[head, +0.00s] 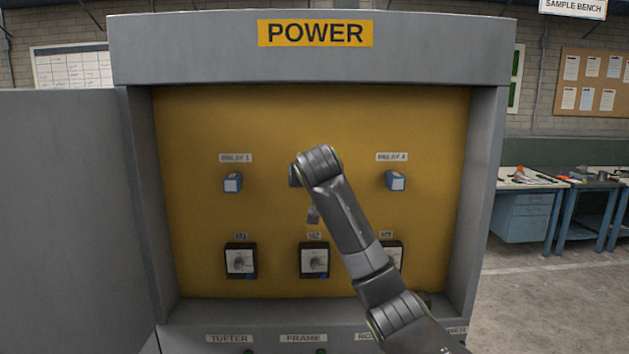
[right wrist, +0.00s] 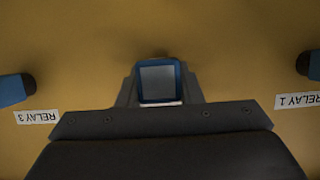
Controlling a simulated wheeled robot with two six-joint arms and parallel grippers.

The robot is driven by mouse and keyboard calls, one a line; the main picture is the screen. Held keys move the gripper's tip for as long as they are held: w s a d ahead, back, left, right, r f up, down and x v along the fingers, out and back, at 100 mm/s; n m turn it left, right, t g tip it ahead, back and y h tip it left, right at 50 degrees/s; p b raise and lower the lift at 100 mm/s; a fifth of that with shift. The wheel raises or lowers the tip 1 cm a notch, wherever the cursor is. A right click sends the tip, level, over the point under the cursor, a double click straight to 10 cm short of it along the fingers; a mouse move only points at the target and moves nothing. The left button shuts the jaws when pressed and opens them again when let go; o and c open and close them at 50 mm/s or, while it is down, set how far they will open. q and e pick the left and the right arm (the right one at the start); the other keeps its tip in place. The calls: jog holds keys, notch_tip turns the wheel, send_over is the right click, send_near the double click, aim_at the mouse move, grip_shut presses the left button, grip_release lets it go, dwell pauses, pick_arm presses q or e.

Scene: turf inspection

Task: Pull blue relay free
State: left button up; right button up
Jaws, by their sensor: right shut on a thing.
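A blue relay with a grey face (right wrist: 158,82) is in the middle of the right wrist view, against the yellow panel (head: 200,125). My right gripper (right wrist: 160,90) is shut on it, with a dark finger on each side. In the head view my right arm hides this middle relay and its label. I cannot tell whether it is still seated in the panel. Two more blue relays are on the panel, one at the left (head: 232,183) and one at the right (head: 396,181). My left gripper is not in view.
The grey cabinet (head: 190,68) is marked POWER and its side walls frame the panel. Below the relays are a left dial (head: 240,261), a middle dial (head: 314,261) and a right dial partly behind my arm. A workbench (head: 525,215) stands at the right.

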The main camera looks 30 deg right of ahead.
jog(key=shift+c, duration=1.4)
jog(key=shift+s+a+f, duration=0.1)
jog(key=shift+f, duration=0.05)
jog(key=shift+s+a, duration=0.35)
jog(key=shift+s, duration=0.25)
jog(key=shift+s+a, duration=0.1)
jog(key=shift+s, duration=0.1)
jog(key=shift+s+a+b, duration=0.25)
jog(key=shift+s+b, duration=0.1)
jog(key=shift+s+a+b, duration=0.1)
jog(key=shift+s+a, duration=0.3)
jog(key=shift+s, duration=0.3)
jog(key=shift+s+a+b, duration=0.1)
jog(key=shift+s+a, duration=0.3)
jog(key=shift+s, duration=0.25)
jog(key=shift+s+a+b, duration=0.1)
jog(key=shift+s+a, duration=0.3)
jog(key=shift+s, duration=0.3)
